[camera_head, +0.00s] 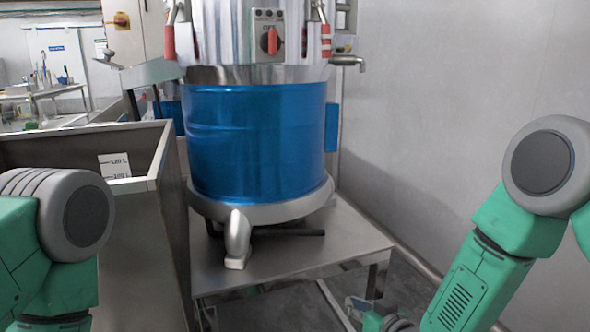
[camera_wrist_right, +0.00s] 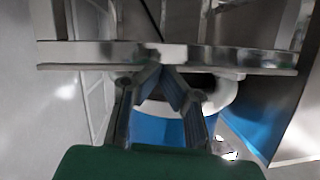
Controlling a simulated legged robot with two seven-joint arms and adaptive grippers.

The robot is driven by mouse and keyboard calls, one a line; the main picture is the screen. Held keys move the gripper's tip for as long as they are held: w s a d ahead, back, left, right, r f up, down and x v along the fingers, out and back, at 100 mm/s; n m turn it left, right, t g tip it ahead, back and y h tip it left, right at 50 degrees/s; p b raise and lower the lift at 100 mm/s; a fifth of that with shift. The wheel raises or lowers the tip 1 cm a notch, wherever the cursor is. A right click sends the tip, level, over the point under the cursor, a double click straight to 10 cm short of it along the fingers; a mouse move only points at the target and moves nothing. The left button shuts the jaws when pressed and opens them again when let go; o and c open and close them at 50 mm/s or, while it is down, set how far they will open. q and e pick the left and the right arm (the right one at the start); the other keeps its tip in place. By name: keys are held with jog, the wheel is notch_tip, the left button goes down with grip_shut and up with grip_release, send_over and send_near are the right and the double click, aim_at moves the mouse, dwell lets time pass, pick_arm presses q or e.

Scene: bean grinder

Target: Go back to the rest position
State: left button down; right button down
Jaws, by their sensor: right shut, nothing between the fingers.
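The grinder has a blue drum (camera_head: 255,140) and a steel upper body with a red knob (camera_head: 271,41). It stands on a steel table (camera_head: 300,258), with a spout (camera_head: 237,240) at its front. My right gripper (camera_head: 360,308) is low beside the table's front right corner, partly cut off by the frame's bottom edge. In the right wrist view its fingertips (camera_wrist_right: 161,68) meet, with nothing between them. They appear close to a steel edge (camera_wrist_right: 100,55); I cannot tell whether they touch it. My left arm shows at the left, but its gripper is out of view.
A steel bin (camera_head: 140,240) with a volume label stands left of the grinder. A grey wall (camera_head: 460,90) runs along the right. A small table (camera_head: 40,93) with tools is at the far left back. Floor shows between the table and the wall.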

jog(key=s+d+f+m+g+h, duration=0.1)
jog(key=s+d+f+g+h, duration=0.15)
jog(key=s+f, duration=0.45)
jog(key=s+d+f+g+h, duration=0.1)
jog(key=s+d+f+g, duration=0.3)
jog(key=s, duration=0.5)
jog(key=s+d+f+m+g+h, duration=0.1)
jog(key=s+d+f+g, duration=0.2)
jog(key=s, duration=0.7)
jog(key=s+d+f+g+h, duration=0.1)
jog(key=s+d+g+h, duration=0.3)
jog(key=s, duration=0.7)
notch_tip(320, 180, up, 18)
jog(key=d+t+y+p, duration=0.1)
jog(key=y+p, duration=0.1)
jog(key=p, duration=1.6)
jog(key=shift+s+d, duration=0.15)
jog(key=shift+d, duration=0.1)
jog(key=shift+y, duration=0.25)
